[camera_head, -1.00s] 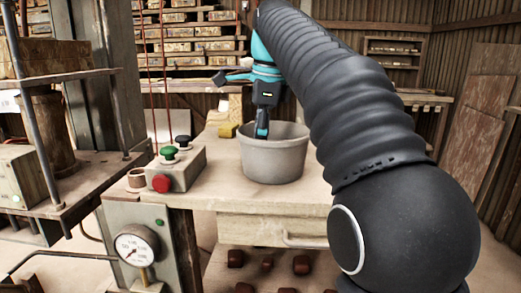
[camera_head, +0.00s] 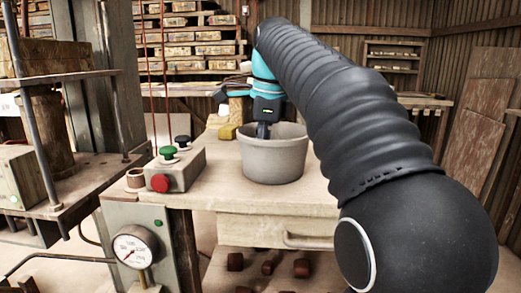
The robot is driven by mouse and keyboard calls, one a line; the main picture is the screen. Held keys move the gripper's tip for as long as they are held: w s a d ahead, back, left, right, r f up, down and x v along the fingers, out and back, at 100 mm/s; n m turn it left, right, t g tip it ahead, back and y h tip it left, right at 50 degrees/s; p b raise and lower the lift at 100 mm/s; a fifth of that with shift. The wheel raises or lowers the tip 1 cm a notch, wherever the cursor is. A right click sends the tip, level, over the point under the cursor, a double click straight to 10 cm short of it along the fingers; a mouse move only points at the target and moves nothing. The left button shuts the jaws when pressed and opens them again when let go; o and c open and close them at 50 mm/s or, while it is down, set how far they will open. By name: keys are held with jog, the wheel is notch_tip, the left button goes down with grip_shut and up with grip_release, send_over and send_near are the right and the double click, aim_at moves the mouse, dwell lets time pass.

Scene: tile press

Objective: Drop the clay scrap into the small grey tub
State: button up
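The small grey tub (camera_head: 272,161) stands upright on the light wooden bench top. My gripper (camera_head: 264,131) points down over the tub's opening, and its fingers go below the near part of the rim line, at the left of the opening. The fingertips are small, dark and partly hidden by the tub wall, so I cannot see whether they are open or shut. I see no clay scrap; the inside of the tub is hidden by its front wall.
A control box (camera_head: 175,168) with a red, a green and a black button stands left of the tub. A yellow block (camera_head: 227,132) lies just behind the tub's left side. The press (camera_head: 60,130) fills the left. A pressure gauge (camera_head: 135,247) is below.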

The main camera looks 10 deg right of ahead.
jog(key=r+p, duration=0.1)
jog(key=r, duration=0.1)
jog(key=r+p, duration=0.1)
jog(key=r, duration=0.2)
jog(key=s+r+p, duration=0.1)
jog(key=r, duration=0.2)
jog(key=shift+d+r, duration=0.2)
jog(key=shift+d, duration=0.15)
